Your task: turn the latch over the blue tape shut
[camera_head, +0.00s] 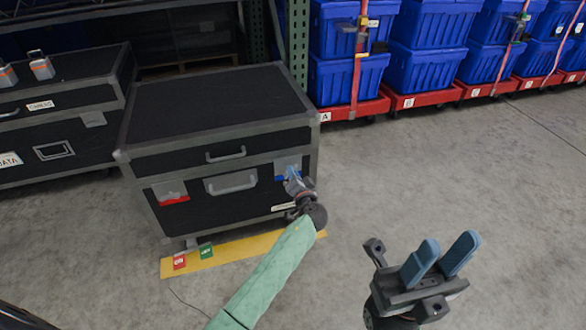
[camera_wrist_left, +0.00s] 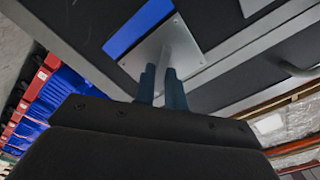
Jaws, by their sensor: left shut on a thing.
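A black case (camera_head: 215,115) with grey metal edges stands on the floor. On its front right is a latch with a metal plate (camera_head: 288,163) and blue tape (camera_head: 280,179). My left gripper (camera_head: 293,177) is at this latch and partly hides it. In the left wrist view, the gripper's fingers (camera_wrist_left: 163,88) are close together on the narrow latch handle (camera_wrist_left: 172,42), which lies over the metal plate, beside the blue tape (camera_wrist_left: 140,28). My right gripper (camera_head: 441,256) is open and empty, over bare floor at the lower right.
A second latch with red tape (camera_head: 174,200) is at the case's front left, with a handle (camera_head: 230,182) between. Red and green tags (camera_head: 206,251) lie on a yellow floor strip. Another case (camera_head: 68,110) stands left. Blue totes (camera_head: 425,67) on red bases line the back. Right floor is clear.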

